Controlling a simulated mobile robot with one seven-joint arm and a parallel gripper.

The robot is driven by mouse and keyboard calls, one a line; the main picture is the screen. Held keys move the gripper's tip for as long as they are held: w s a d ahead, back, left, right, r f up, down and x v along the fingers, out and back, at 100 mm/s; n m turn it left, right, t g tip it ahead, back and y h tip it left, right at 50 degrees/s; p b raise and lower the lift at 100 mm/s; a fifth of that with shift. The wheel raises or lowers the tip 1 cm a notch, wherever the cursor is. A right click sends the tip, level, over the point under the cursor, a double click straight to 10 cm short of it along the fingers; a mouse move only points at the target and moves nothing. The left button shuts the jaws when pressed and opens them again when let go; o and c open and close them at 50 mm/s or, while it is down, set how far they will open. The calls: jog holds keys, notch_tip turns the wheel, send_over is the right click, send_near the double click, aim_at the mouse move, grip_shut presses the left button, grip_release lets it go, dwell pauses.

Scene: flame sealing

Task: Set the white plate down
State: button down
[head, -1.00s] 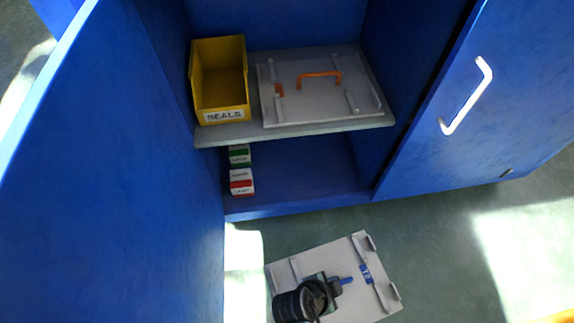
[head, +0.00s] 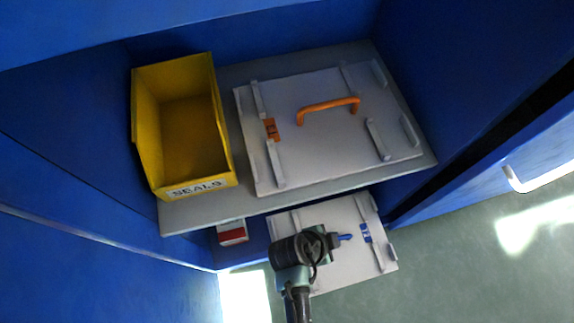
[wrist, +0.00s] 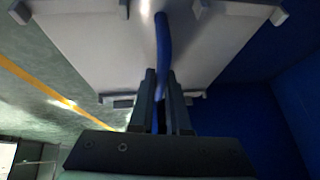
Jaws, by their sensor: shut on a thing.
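The white plate (head: 338,262) with blue markings is held low in front of the cabinet, below the shelf's front edge, in the head view. My gripper (wrist: 162,95) is shut on the plate's blue handle (wrist: 163,45) in the wrist view. In the head view my gripper (head: 338,240) shows over the plate, with the wrist hiding part of the plate's left side. Whether the plate touches anything below cannot be told.
A blue cabinet has a grey shelf (head: 205,212). On it stand a yellow SEALS bin (head: 185,125) and another white plate (head: 335,135) with an orange handle. A small red and white box (head: 232,232) is below. The right door has a white handle (head: 540,183).

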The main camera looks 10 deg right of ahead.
jog(key=w+b, duration=0.3)
jog(key=w, duration=0.3)
jog(key=w+b, duration=0.3)
jog(key=w, duration=0.3)
jog(key=w+b, duration=0.3)
jog(key=w, duration=0.2)
jog(key=shift+w+a, duration=0.3)
jog(key=shift+w, duration=0.1)
notch_tip(320, 180, down, 4)
jog(key=b, duration=0.3)
jog(key=shift+r+b, duration=0.2)
jog(key=shift+b, duration=0.2)
jog(key=shift+r, duration=0.1)
jog(key=c, duration=1.3)
grip_release()
jog(key=shift+c, duration=0.2)
jog(key=o, duration=0.5)
jog(key=shift+c, duration=0.2)
